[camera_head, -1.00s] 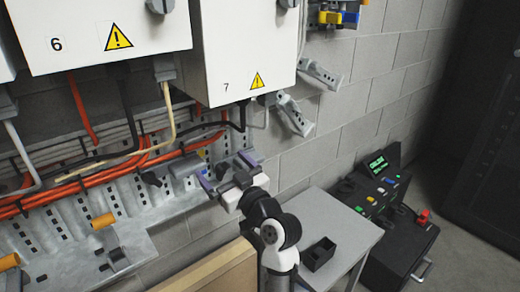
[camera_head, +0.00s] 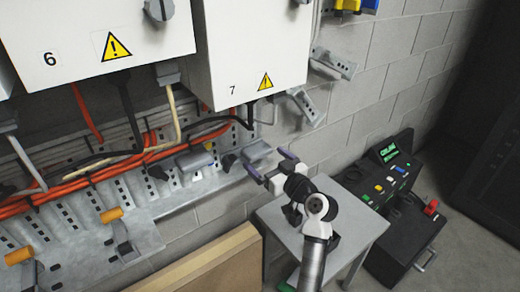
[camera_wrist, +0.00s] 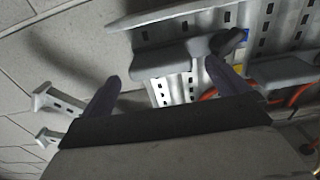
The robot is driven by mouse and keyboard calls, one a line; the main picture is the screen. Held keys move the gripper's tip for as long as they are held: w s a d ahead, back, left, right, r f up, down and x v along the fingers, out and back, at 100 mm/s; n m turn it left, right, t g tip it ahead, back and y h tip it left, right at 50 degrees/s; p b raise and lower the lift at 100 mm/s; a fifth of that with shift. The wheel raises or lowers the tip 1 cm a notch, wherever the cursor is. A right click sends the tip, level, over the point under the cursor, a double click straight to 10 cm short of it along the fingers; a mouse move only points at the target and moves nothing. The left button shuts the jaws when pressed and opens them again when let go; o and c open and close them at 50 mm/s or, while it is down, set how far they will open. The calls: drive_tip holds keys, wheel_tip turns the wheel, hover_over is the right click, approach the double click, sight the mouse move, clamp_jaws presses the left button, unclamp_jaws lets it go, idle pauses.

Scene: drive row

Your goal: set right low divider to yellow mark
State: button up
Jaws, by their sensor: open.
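The right low divider (camera_head: 258,152) is a grey block with a dark knob on its left, at the right end of the lower perforated tray. It also shows ahead of my gripper in the wrist view (camera_wrist: 165,60), its dark knob close to a blue mark (camera_wrist: 246,36). The yellow mark (camera_head: 208,146) is a small patch left of the knob; in the wrist view it (camera_wrist: 238,69) shows just beyond one fingertip. My gripper (camera_head: 271,164) is open and empty, just right of and below the divider, apparently apart from it. Exact depth is unclear.
Another grey divider (camera_head: 195,161) sits to the left on the tray. Orange cables (camera_head: 110,172) run along it. White cabinets (camera_head: 250,50) hang above. A small grey table (camera_head: 345,215) stands below my arm, and a black console (camera_head: 405,205) stands right.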

sight(262, 156)
drive_tip(key=shift+p+x, duration=0.45)
drive_tip(key=shift+x, duration=1.5)
drive_tip(key=c, duration=1.4)
wheel_tip(262, 156, up, 7)
drive_tip(key=shift+f, duration=0.2)
drive_tip(key=o, duration=1.3)
drive_tip(key=shift+r, duration=0.1)
drive_tip(key=shift+o, duration=0.5)
